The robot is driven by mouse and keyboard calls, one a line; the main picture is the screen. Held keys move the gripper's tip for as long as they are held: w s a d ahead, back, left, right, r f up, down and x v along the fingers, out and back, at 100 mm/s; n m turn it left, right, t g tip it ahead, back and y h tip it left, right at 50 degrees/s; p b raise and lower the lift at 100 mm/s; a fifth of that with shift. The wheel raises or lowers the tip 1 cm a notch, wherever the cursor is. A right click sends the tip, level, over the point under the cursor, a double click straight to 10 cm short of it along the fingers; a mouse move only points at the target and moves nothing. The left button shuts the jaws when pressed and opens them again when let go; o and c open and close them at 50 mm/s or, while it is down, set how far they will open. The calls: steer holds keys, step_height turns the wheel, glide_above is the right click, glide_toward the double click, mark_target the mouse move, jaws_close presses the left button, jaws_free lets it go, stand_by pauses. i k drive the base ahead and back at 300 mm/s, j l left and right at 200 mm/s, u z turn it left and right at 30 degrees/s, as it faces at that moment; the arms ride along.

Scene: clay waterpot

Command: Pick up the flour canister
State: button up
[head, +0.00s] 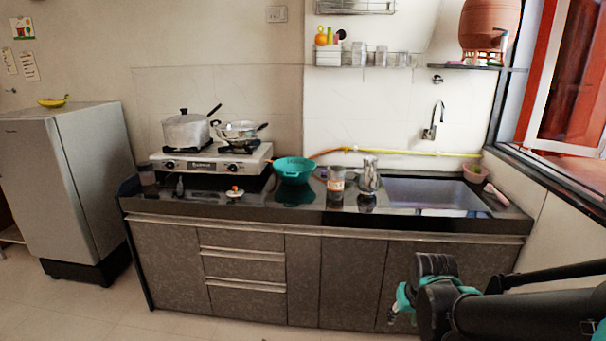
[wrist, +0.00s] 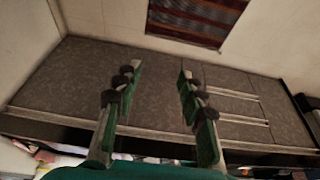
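A clear jar with an orange and white label (head: 336,186) stands upright on the dark counter (head: 440,219), between the teal bowl and a steel vessel. It looks like the flour canister, but its label is too small to read. My gripper shows in the head view (head: 402,302) at the lower right, in front of the cabinet doors and below the counter top, well apart from the jar. In the wrist view my gripper (wrist: 160,72) has its two fingers spread, with nothing between them. I cannot make out the jar in the wrist view.
A teal bowl (head: 294,170) stands left of the jar and a steel vessel (head: 369,175) close on its right. Farther right is the sink (head: 435,193). A gas stove (head: 211,160) with pots is at the left. The floor before the cabinets is clear.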

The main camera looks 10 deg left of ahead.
mark_target(335, 179)
steer(key=i+j+u, duration=0.1)
steer(key=j, duration=0.35)
steer(key=i+j+u, duration=0.1)
steer(key=i+j, duration=0.15)
steer(key=j, duration=0.2)
steer(key=i+j, duration=0.2)
steer(key=j, duration=0.25)
steer(key=i+j+u, duration=0.15)
steer(key=j, duration=0.3)
steer(key=i+j+u, duration=0.1)
steer(key=i+j, duration=0.15)
steer(key=j, duration=0.15)
